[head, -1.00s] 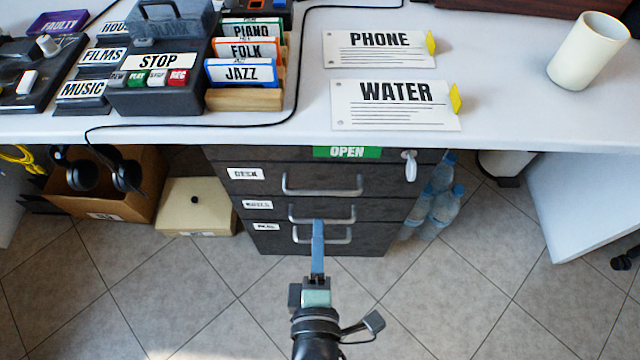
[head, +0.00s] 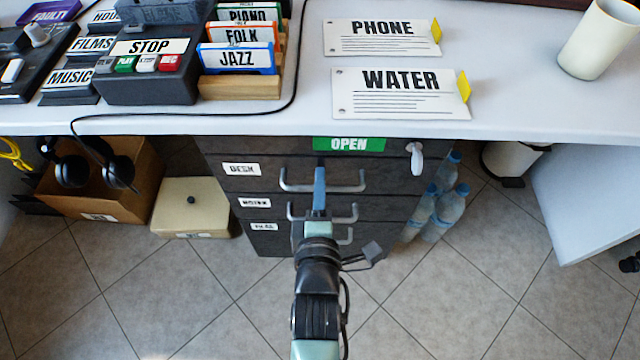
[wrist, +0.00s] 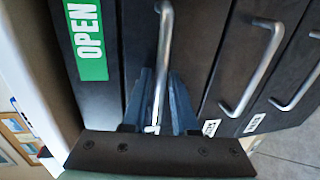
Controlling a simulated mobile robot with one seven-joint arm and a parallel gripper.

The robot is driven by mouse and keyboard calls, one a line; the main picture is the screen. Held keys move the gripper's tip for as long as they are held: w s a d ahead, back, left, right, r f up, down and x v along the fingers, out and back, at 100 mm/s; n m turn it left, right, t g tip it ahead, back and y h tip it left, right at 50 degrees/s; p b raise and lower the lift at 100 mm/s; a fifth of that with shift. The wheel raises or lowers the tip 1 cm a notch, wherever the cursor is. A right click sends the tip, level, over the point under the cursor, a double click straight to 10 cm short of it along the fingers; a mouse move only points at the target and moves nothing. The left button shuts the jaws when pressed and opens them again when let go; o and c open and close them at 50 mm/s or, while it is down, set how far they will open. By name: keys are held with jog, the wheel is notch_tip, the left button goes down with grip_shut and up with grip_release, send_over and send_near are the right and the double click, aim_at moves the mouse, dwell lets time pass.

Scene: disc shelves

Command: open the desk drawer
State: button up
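The desk drawer (head: 385,184) is the top handled drawer of a dark cabinet under the table, labelled DESK at its left. Its front looks flush with the cabinet. Its metal bar handle (head: 345,188) also shows in the wrist view (wrist: 164,50). My gripper (head: 320,172) reaches this handle in the head view. In the wrist view my gripper (wrist: 160,88) has its two blue fingers on either side of the bar, with gaps visible, so it is open around the handle. Whether either finger touches the bar is unclear.
Two lower drawers with handles (wrist: 250,75) sit below. A green OPEN label (head: 349,144) and a key-like white piece (head: 416,160) are above. Water bottles (head: 445,210) stand right of the cabinet; a beige box (head: 190,210) stands left. The tiled floor in front is clear.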

grip_shut()
dwell(1.3)
